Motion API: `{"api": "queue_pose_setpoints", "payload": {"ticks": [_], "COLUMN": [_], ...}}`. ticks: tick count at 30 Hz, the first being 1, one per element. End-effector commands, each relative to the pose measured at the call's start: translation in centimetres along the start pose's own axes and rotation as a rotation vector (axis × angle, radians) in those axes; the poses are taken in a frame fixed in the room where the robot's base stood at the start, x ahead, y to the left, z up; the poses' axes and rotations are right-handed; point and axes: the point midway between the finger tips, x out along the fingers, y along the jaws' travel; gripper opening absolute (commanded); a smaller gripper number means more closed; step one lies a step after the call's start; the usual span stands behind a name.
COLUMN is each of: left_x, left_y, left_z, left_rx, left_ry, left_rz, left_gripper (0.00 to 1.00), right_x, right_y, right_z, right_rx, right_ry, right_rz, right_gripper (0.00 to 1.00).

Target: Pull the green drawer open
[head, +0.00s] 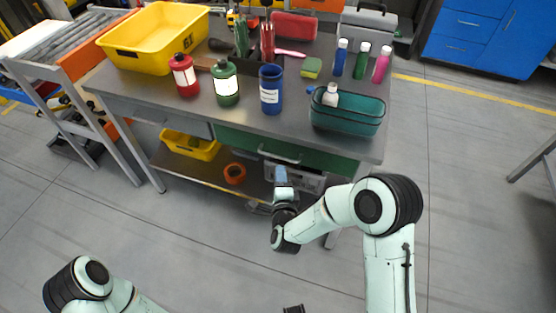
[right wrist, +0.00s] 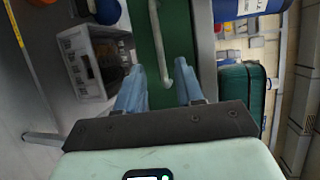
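The green drawer (head: 330,159) is under the right part of the grey workbench, its front looking flush with the frame. Its pale bar handle (head: 280,156) also shows in the right wrist view (right wrist: 157,40), running lengthwise on the green front (right wrist: 178,35). My right gripper (head: 281,172) is just below and in front of the handle. In the right wrist view its two blue fingers (right wrist: 158,75) are open, one on each side of the handle's near end, with visible gaps. Contact does not show. My left arm is at the lower left; its fingers are out of view.
The bench top (head: 240,128) holds a yellow bin (head: 155,55), several bottles and a teal basket (head: 345,118). A lower shelf (head: 200,172) carries a small yellow bin (head: 190,146) and a grey crate (head: 295,180). The floor before the bench is mostly clear.

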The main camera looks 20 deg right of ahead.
Motion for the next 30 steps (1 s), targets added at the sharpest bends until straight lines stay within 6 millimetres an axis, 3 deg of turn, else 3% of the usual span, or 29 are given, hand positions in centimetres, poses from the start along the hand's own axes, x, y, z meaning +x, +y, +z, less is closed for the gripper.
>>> {"api": "queue_pose_setpoints", "payload": {"ticks": [6,12,25,26,29,30], "left_x": [-0.1,-0.1,-0.1,-0.1,-0.1,-0.1], "left_y": [0.0,0.0,0.0,0.0,0.0,0.0], "left_z": [0.1,0.1,0.1,0.1,0.1,0.1], "left_rx": [0.000,-0.001,-0.001,-0.001,-0.001,-0.001], "left_ry": [-0.003,-0.004,-0.004,-0.004,-0.004,-0.004], "left_rz": [-0.001,-0.001,-0.001,-0.001,-0.001,-0.001], "left_gripper": [0.43,0.43,0.43,0.43,0.43,0.43], "right_x": [4.8,7.6,8.8,8.8,8.7,8.7], "right_y": [0.1,0.2,0.2,0.2,0.2,0.2], "right_z": [0.0,0.0,0.0,0.0,0.0,0.0], "right_rx": [-0.001,-0.002,-0.004,-0.004,-0.003,-0.003], "right_ry": [0.001,0.000,-0.002,-0.002,-0.002,-0.002], "right_rz": [0.001,0.002,0.004,0.004,0.004,0.004], "right_gripper": [0.37,0.37,0.37,0.34,0.01,0.00]}}
